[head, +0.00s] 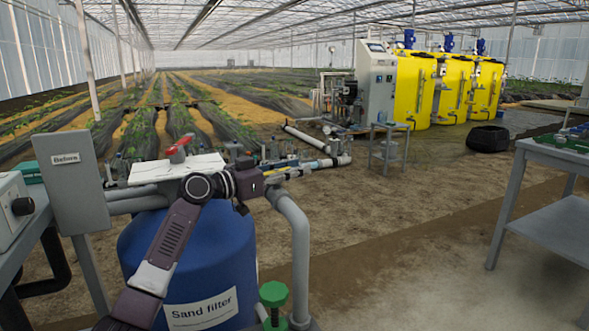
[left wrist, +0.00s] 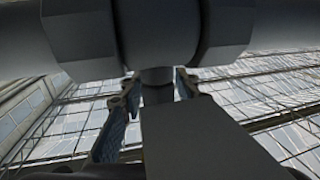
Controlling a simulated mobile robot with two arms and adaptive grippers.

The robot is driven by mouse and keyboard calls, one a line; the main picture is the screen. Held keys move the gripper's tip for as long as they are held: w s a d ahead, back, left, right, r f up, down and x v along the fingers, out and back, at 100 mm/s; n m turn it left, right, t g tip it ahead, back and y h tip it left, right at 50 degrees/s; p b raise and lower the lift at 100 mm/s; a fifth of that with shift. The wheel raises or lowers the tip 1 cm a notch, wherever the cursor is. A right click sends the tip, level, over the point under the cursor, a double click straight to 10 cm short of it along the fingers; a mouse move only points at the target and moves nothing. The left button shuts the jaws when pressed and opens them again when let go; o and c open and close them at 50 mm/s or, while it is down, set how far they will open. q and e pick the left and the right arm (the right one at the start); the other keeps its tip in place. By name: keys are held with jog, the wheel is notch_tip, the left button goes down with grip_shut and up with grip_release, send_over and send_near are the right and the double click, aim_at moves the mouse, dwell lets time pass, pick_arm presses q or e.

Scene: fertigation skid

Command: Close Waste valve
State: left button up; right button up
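A valve with a red handle (head: 178,148) stands above a white plate (head: 160,170) on the pipework over the blue sand filter. A green-handled valve (head: 273,295) sits low at the front. I cannot read a Waste label on either. My left gripper (head: 300,170) reaches right past the filter top, among pipes; its fingertips are hard to make out there. In the left wrist view, its blue-padded fingers (left wrist: 156,80) are spread apart on both sides of a short stem under a dark pipe fitting (left wrist: 160,35). Contact cannot be told. My right gripper is out of view.
The blue sand filter (head: 195,265) and a grey bent pipe (head: 298,250) stand close to my left arm. A grey table (head: 550,155) is at right. Open soil floor lies between.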

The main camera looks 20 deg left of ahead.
pick_arm(q)
grip_shut()
jog(key=shift+s+d+m+g+h+b, duration=0.25)
jog(key=shift+m+g+h+b, duration=0.2)
jog(key=shift+m+g+h, duration=0.35)
jog(key=shift+s+d+m+g+h+b, duration=0.2)
jog(key=shift+m+g+h+b, duration=0.35)
jog(key=shift+h, duration=0.45)
jog(key=shift+d+f, duration=0.1)
jog(key=shift+o, duration=0.5)
grip_release()
